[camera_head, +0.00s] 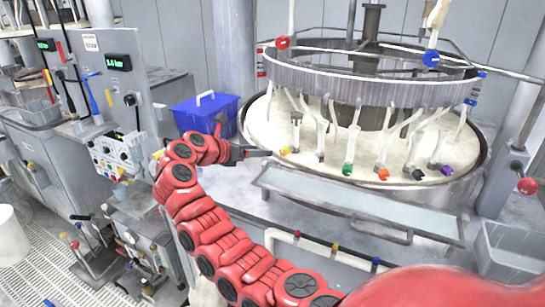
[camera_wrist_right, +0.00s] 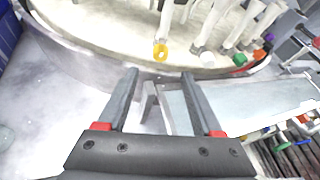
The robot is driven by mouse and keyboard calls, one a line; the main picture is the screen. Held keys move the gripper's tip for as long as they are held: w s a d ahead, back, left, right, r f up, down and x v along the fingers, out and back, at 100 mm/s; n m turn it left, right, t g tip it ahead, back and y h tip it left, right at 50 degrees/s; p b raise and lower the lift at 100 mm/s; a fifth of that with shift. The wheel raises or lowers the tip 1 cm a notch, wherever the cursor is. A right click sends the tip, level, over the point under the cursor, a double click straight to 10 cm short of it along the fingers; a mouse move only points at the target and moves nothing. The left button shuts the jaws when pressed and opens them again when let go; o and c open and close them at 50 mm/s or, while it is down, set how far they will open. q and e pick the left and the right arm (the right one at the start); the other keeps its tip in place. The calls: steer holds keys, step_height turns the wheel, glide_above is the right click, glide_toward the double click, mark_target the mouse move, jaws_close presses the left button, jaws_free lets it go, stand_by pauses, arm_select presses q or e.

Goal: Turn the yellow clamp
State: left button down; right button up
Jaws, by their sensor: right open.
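The yellow clamp (camera_head: 285,150) is at the left front of the round cream platen (camera_head: 262,122), at the lower end of a hanging pale tube. In the right wrist view the yellow clamp (camera_wrist_right: 160,54) shows as a ring-like yellow piece just beyond my fingertips and roughly centred between them. My right gripper (camera_head: 268,153) reaches in from the left of the clamp, with its tips close to it. In the wrist view the right gripper (camera_wrist_right: 160,72) is open with nothing between its fingers. My left gripper is out of view.
Green (camera_head: 347,169), orange (camera_head: 383,174), black (camera_head: 418,174) and purple (camera_head: 447,170) clamps line the platen. A grey tray (camera_head: 360,200) sits in front. A blue box (camera_head: 205,112) stands left. A grey ring (camera_head: 370,82) hangs above.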

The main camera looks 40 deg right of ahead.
steer(key=b+v, duration=0.1)
steer(key=v, duration=0.5)
steer(key=shift+a, duration=0.15)
stand_by(0.3)
